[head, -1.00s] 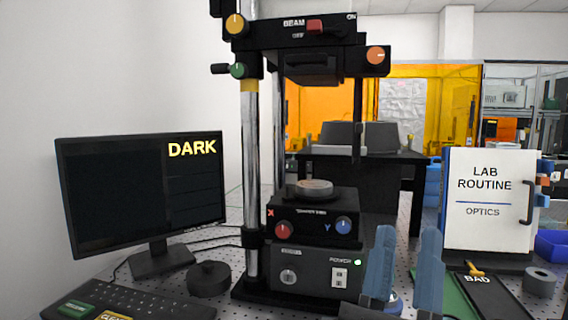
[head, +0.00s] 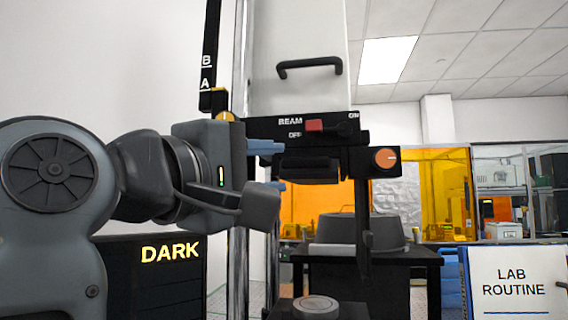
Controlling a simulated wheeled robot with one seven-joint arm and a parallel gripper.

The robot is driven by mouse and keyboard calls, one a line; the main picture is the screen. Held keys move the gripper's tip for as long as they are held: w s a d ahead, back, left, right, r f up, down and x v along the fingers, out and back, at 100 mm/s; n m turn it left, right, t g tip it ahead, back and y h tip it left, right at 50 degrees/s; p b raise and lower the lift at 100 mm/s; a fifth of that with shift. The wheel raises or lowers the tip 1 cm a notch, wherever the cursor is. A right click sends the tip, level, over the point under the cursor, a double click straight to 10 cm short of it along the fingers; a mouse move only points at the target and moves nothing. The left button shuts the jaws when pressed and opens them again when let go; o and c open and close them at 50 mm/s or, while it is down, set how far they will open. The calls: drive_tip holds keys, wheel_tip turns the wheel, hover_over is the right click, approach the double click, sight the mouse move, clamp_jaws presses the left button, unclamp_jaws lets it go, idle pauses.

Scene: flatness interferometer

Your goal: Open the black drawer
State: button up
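My gripper (head: 283,166) comes in from the left, level with this block. Its two blue fingers point right, spread one above the other, with nothing between them. The fingertips look close to the block's left end, but contact is not clear.
A white panel with a black handle (head: 309,67) stands above. A round stage (head: 317,306) is below.

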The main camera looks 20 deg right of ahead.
sight(302, 164)
drive_tip(key=p+x, duration=0.2)
drive_tip(key=x, duration=0.4)
drive_tip(key=shift+w+r, duration=0.15)
drive_tip(key=shift+w, duration=0.05)
drive_tip(key=shift+w+d+p, duration=0.3)
drive_tip(key=shift+w+d, duration=0.05)
drive_tip(key=shift+d, duration=0.3)
drive_tip(key=shift+c, duration=0.3)
clamp_jaws()
